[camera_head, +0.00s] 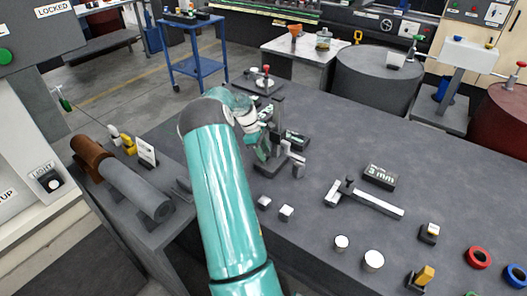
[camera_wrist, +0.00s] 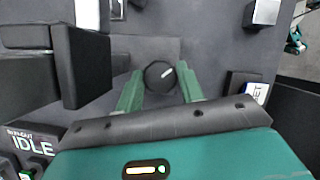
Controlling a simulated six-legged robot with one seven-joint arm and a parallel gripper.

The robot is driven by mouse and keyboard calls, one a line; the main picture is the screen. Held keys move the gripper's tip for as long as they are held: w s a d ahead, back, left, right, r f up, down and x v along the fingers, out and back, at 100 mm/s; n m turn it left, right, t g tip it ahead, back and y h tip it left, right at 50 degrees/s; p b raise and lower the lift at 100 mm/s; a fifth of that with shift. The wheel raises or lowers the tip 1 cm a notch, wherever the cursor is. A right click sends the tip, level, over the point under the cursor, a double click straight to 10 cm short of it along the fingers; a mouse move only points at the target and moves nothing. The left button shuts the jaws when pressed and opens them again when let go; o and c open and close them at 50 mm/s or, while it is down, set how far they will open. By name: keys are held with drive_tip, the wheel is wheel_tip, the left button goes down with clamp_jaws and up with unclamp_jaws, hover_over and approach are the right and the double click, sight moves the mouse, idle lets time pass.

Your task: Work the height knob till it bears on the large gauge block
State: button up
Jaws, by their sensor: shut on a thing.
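The height knob (camera_wrist: 160,76) is a round black knob with a white mark, in the middle of the wrist view. My gripper (camera_wrist: 160,84) has its two green fingers on either side of it and is shut on it. In the head view my gripper (camera_head: 263,148) is beside a dark upright stand (camera_head: 278,114) on the bench, and the knob is hidden there. Two small silver blocks (camera_head: 286,213) sit in front of the stand. I cannot tell which piece is the large gauge block, nor see any contact with it.
A dark block-shaped part (camera_wrist: 80,65) stands close left of my fingers in the wrist view. A sign reading IDLE (camera_wrist: 31,146) is at lower left. On the bench are a 3 mm plate (camera_head: 380,177) and a caliper-like tool (camera_head: 365,199).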

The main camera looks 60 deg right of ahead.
drive_tip(key=n+h, duration=0.1)
drive_tip(key=n, duration=0.1)
drive_tip(key=n+t+h, duration=0.1)
drive_tip(key=n, duration=0.2)
drive_tip(key=shift+a+n, duration=0.2)
drive_tip(key=shift+n, duration=0.1)
drive_tip(key=shift+n+t+h, duration=0.6)
drive_tip(key=shift+n, duration=1.6)
drive_tip(key=o, duration=0.7)
drive_tip(key=v, duration=1.4)
drive_tip(key=shift+s, duration=0.1)
